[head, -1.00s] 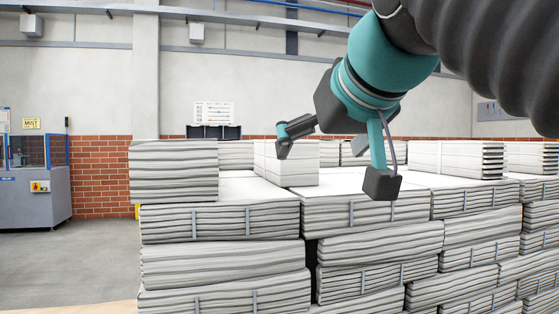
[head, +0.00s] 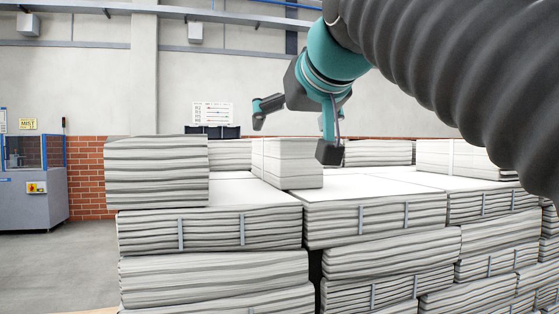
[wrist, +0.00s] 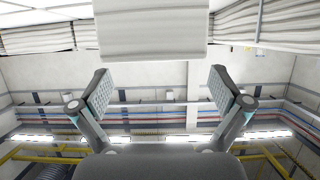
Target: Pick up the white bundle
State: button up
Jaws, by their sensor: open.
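The white bundle (head: 285,163) is a pale block of stacked paper lying on the top layer of the big stack, right of a taller grey-striped bundle. In the wrist view the white bundle (wrist: 152,30) shows as a plain pale block at the top middle, beyond the fingertips. My gripper (head: 295,138) is open and empty, its two fingers spread wide. In the head view it overlaps the bundle's upper right, one fingertip in front of the bundle's right end. In the wrist view my gripper (wrist: 160,75) has clear space between its fingers; neither appears to touch the bundle.
A striped bundle (head: 156,172) stands close on the left. Other bundles (head: 378,153) lie behind and to the right. The layer's flat top (head: 400,186) is bare to the right. A grey machine (head: 35,198) stands far left, with open floor (head: 60,265) before it.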

jog(key=shift+x, duration=2.65)
jog(key=shift+d, duration=0.15)
jog(key=c, duration=1.8)
jog(key=shift+r, duration=0.2)
jog(key=shift+c, duration=0.5)
notch_tip(320, 180, up, 8)
jog(key=p, duration=0.3)
jog(key=shift+r, duration=0.95)
